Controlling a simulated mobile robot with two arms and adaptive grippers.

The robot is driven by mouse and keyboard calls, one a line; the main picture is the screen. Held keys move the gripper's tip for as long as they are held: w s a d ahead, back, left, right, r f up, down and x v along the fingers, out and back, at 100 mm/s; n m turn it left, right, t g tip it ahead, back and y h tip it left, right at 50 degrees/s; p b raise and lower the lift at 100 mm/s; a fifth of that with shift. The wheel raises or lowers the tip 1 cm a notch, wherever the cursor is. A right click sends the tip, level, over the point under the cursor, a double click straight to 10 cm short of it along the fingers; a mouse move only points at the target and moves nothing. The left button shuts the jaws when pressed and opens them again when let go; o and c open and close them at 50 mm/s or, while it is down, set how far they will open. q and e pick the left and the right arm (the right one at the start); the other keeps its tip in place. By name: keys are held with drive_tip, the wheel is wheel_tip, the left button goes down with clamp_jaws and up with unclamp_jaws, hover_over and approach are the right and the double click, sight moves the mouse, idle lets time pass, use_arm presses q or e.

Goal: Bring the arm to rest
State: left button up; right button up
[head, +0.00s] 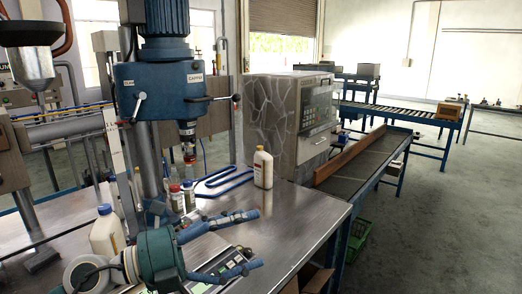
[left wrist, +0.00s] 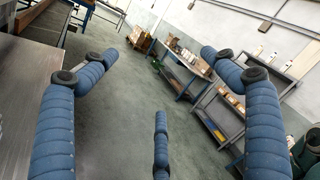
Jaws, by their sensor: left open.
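My left gripper (head: 257,239) is over the near part of the steel table (head: 300,215) in the head view, with its blue fingers spread and pointing right. Nothing is between the fingers. In the left wrist view, the open fingers (left wrist: 160,78) frame bare grey floor, with shelves farther off. My right gripper is not in view. A white bottle (head: 263,168) stands upright on the table, beyond the gripper and apart from it. Another white bottle with a blue cap (head: 105,234) stands to the left, close behind my left wrist in the picture.
A blue capping machine (head: 165,90) stands behind the gripper, with small red-capped bottles (head: 176,198) and a bent blue rack (head: 222,184) near its base. A scale (head: 228,268) is below the fingers.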

use_arm(q)
drive_tip(key=w+a+r+n+t+y, duration=0.2)
drive_tip(key=a+r+n+t+y, duration=0.35)
drive_tip(key=n+t, duration=0.8)
drive_tip(key=w+a+f+n+y, duration=0.2)
drive_tip(key=a+f+n+y, duration=0.7)
drive_tip(key=n, duration=0.3)
drive_tip(key=s+a+f+n+g+y, duration=0.2)
drive_tip(key=a+f+n+g, duration=0.15)
drive_tip(key=f, duration=0.45)
drive_tip(key=s+a+f+n+g+y, duration=0.2)
drive_tip(key=s+a+f+n+y, duration=0.15)
drive_tip(key=f, duration=0.55)
drive_tip(key=s+d+f+n+g+h, duration=0.1)
drive_tip(key=s+d+f+g+h, duration=0.1)
drive_tip(key=s+f+g, duration=0.65)
drive_tip(key=s+d+f+n+g+h, duration=0.1)
drive_tip(key=s+d+f+n+g, duration=0.15)
drive_tip(key=s+f, duration=1.15)
drive_tip(key=s+f+m+g, duration=0.1)
drive_tip(key=s+f, duration=0.1)
drive_tip(key=f, duration=1)
drive_tip(key=s+f+g, duration=0.1)
drive_tip(key=s+f, duration=0.1)
drive_tip(key=f, duration=1)
drive_tip(key=s+a+f+g, duration=0.1)
drive_tip(key=s+a+f, duration=0.2)
drive_tip(key=s+f, duration=1.2)
drive_tip(key=shift+s+a+f, duration=0.15)
drive_tip(key=shift+s, duration=0.8)
